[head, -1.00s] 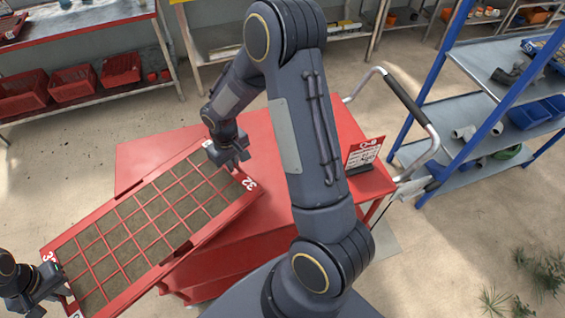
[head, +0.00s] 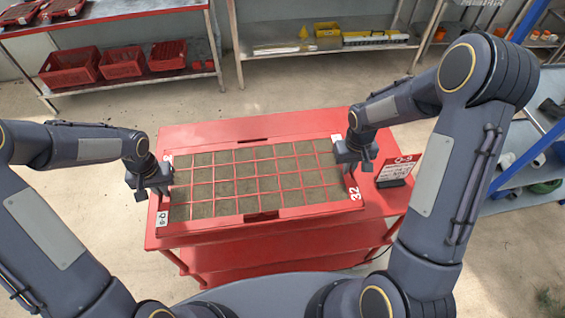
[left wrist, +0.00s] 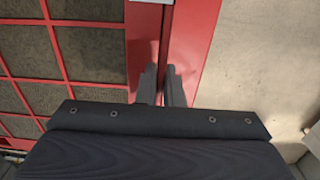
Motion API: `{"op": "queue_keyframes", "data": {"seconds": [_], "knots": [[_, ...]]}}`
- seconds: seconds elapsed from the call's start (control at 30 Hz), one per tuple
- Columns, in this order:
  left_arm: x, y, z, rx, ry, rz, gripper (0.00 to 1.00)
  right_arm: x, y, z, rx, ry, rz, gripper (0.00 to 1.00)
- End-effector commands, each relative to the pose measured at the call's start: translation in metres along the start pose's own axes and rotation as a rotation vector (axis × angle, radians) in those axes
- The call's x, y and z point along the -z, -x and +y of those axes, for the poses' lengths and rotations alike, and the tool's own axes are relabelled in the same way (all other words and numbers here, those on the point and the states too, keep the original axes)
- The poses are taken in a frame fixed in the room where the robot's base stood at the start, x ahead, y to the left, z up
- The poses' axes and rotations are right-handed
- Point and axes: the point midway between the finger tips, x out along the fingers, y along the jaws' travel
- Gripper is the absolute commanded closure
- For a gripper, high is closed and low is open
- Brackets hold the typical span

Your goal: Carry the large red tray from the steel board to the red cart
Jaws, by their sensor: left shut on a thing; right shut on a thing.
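The large red tray (head: 300,210), divided by a red grid into soil-filled cells and marked 32, lies level over the top of the red cart (head: 205,134). I cannot tell whether it rests on the top or hangs just above it. My left gripper (head: 160,186) is shut on the tray's left end. In the left wrist view its fingers (left wrist: 163,85) pinch the tray's rim (left wrist: 140,45), with a red surface of the cart (left wrist: 200,40) beside it. My right gripper (head: 356,160) is shut on the tray's right end. The fingertips are partly hidden in the head view.
A sign (head: 398,171) stands on the cart's right end, close to my right arm. A steel table (head: 110,20) with red crates (head: 121,64) below stands at the back left. A blue-framed shelf is at the right. Bare floor lies around the cart.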

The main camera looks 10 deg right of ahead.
Motion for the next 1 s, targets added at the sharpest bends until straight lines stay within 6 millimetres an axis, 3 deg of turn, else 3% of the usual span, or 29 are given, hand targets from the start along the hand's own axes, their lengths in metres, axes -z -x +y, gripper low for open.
{"op": "queue_keyframes", "data": {"seconds": [0.47, 1.0], "knots": [[0.001, -0.003, 0.0, 0.0, 0.0, 0.002, 1.0, 0.001, -0.003, 0.0, 0.0, 0.0, 0.002, 1.0], [0.001, -0.035, 0.0, 0.0, 0.0, 0.002, 1.0, 0.001, -0.035, 0.0, 0.0, 0.0, 0.002, 1.0]]}}
